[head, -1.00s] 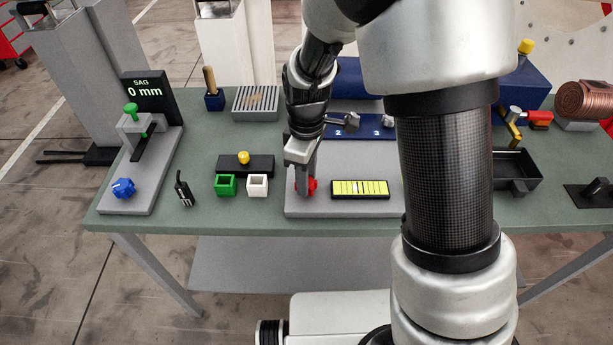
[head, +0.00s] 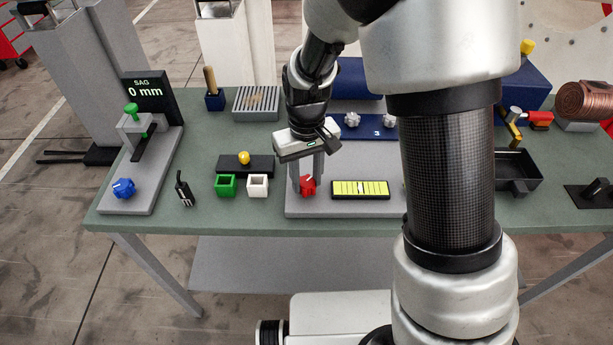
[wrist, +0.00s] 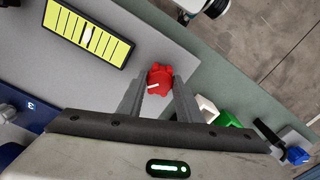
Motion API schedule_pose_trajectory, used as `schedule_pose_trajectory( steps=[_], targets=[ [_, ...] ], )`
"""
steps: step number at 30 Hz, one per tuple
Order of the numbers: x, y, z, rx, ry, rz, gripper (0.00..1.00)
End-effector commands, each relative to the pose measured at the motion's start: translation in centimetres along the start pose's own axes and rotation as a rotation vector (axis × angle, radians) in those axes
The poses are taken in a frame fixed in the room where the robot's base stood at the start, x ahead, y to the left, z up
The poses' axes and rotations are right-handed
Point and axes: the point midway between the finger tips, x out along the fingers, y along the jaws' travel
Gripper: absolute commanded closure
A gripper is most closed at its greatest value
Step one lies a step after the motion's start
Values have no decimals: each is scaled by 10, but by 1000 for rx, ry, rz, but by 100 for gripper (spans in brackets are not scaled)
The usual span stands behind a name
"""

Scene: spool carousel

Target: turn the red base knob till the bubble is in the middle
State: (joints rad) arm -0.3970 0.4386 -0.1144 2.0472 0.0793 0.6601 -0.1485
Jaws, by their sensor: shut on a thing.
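The red base knob (head: 309,186) stands at the left of the level vial on a grey base plate (head: 330,208). My gripper (head: 307,182) points down with its fingers on either side of the knob, shut on it. In the wrist view the knob (wrist: 160,78) sits between the fingertips (wrist: 160,84), its white pointer line showing. The yellow-green vial (head: 345,189) has dark cross lines. Its pale bubble (head: 361,188) looks at or very near the middle; it also shows near the middle in the wrist view (wrist: 88,37).
A blue panel with grey knobs (head: 377,133) lies behind. My arm hides the table right of the vial.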

Motion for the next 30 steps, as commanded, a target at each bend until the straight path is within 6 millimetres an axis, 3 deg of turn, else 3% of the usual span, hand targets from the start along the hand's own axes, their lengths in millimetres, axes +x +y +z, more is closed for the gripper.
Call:
schedule_pose_trajectory(
  steps=[21,22,24,25,30],
  targets=[
    [-1,0,-1,77,2,1,90],
    [-1,0,-1,77,2,1,65],
    [-1,0,-1,77,2,0,53],
    [-1,0,-1,77,2,0,49],
    [0,0,0,77,1,0,49]
  ],
)
